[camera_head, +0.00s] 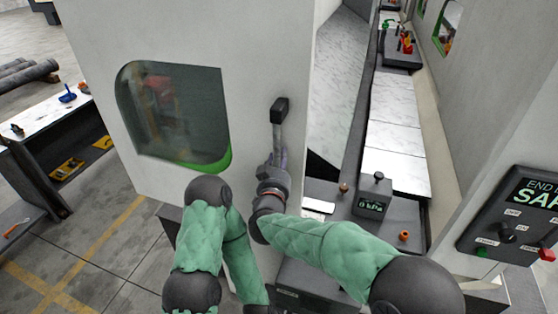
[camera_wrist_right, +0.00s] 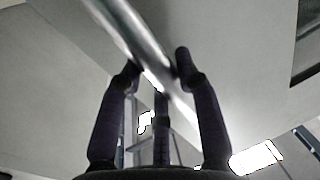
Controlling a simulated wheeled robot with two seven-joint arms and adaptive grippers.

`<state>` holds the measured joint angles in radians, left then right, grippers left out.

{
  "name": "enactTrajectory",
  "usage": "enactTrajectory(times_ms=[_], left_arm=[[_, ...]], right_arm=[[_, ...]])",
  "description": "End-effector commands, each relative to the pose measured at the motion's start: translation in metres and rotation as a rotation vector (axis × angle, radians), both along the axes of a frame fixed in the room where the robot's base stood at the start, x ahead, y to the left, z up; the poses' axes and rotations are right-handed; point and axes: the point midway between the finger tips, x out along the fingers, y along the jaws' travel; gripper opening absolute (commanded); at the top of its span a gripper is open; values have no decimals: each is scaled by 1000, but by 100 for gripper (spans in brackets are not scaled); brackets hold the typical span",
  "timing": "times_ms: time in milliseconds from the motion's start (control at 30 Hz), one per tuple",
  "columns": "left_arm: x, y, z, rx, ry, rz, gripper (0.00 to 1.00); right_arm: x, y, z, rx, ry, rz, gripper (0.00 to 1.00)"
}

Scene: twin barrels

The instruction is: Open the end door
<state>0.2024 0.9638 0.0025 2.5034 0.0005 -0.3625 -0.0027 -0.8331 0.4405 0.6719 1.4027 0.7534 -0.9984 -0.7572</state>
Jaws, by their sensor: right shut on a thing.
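The end door (camera_head: 190,60) is a large pale grey panel with a rounded dark window (camera_head: 172,115) edged in green. Its handle is a metal bar under a black mount (camera_head: 279,110) near the door's right edge. My right gripper (camera_head: 277,158) is at the lower part of the bar, shut on it. In the right wrist view the fingers (camera_wrist_right: 158,80) are around the shiny bar (camera_wrist_right: 135,40), which runs diagonally between them. A gap shows to the right of the door's edge. My left arm is in front of the door's lower part; I cannot make out its gripper.
A control panel (camera_head: 515,220) with a lit display and buttons is at the right. A small display box (camera_head: 372,195) stands beyond my right arm. A workbench (camera_head: 60,135) with tools is at the left. Floor with yellow lines (camera_head: 70,265) is clear at lower left.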

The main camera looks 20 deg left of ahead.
Motion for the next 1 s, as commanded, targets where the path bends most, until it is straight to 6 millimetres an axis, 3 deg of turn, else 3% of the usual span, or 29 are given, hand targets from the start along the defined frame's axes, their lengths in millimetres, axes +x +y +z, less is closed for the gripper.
enactTrajectory(times_ms=[67, 100, 167, 567, 1000], left_arm=[[0, 0, 0, 0, 0, 0, 40], [0, 0, 0, 0, 0, 0, 40], [0, 0, 0, 0, 0, 0, 40], [0, 0, 0, 0, 0, 0, 40], [0, 0, 0, 0, 0, 0, 40]], right_arm=[[1, -1, 1, 1, -2, -3, 0], [1, -1, 1, 2, -1, -3, 45], [1, -1, 1, 2, -1, -3, 59], [-4, -2, 1, 2, -1, -1, 59], [-63, -16, 1, 2, -1, -1, 59]])
